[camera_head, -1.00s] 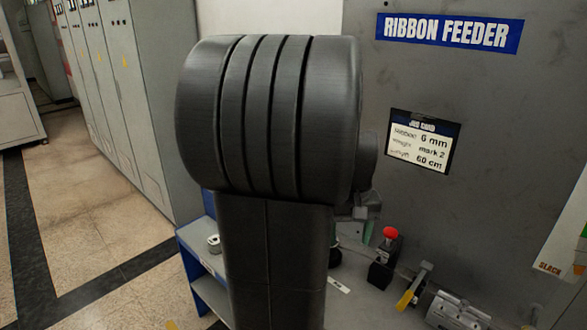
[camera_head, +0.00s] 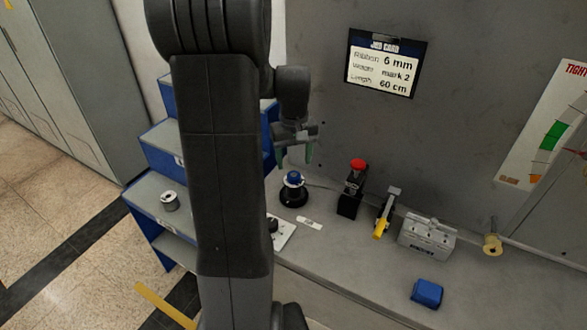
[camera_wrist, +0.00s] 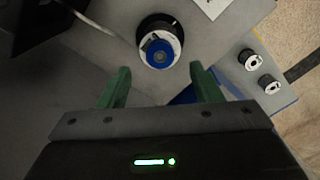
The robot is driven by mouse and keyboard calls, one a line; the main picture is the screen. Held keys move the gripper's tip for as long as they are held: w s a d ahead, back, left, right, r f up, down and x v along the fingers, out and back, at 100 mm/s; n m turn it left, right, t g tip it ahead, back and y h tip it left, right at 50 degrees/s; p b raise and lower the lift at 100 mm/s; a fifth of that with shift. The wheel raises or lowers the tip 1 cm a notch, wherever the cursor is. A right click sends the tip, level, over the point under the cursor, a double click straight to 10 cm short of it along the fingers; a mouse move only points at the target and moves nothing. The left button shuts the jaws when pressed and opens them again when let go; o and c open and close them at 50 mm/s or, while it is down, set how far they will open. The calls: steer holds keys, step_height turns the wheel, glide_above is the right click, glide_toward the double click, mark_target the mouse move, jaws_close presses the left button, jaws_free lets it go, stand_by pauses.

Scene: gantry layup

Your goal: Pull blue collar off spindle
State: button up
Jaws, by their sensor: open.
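The blue collar (camera_head: 293,177) sits at the top of the spindle, above a pale ring and a round black base (camera_head: 293,196) on the bench. In the wrist view the blue collar (camera_wrist: 160,53) is a blue ring around a grey centre, with a white ring and black base around it. My gripper (camera_head: 295,158) is above the collar, with its green fingers pointing down. In the wrist view my gripper (camera_wrist: 160,70) is open and empty, and the collar shows beyond and between the fingertips, apart from them.
A red-topped button (camera_head: 357,165), a yellow-handled lever (camera_head: 381,229), a grey block (camera_head: 427,238) and a blue block (camera_head: 427,293) stand on the bench to the right. Blue-sided steps (camera_head: 152,205) holding a spool (camera_head: 170,201) are at left. A grey panel rises behind.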

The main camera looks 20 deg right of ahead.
mark_target(294, 176)
steer(key=shift+f, duration=2.55)
steer(key=c, duration=1.2)
steer(key=shift+r, duration=0.1)
steer(key=shift+r+p, duration=1.35)
steer(key=shift+r, duration=0.25)
steer(key=shift+r+p, duration=1.15)
steer(key=shift+r, duration=0.45)
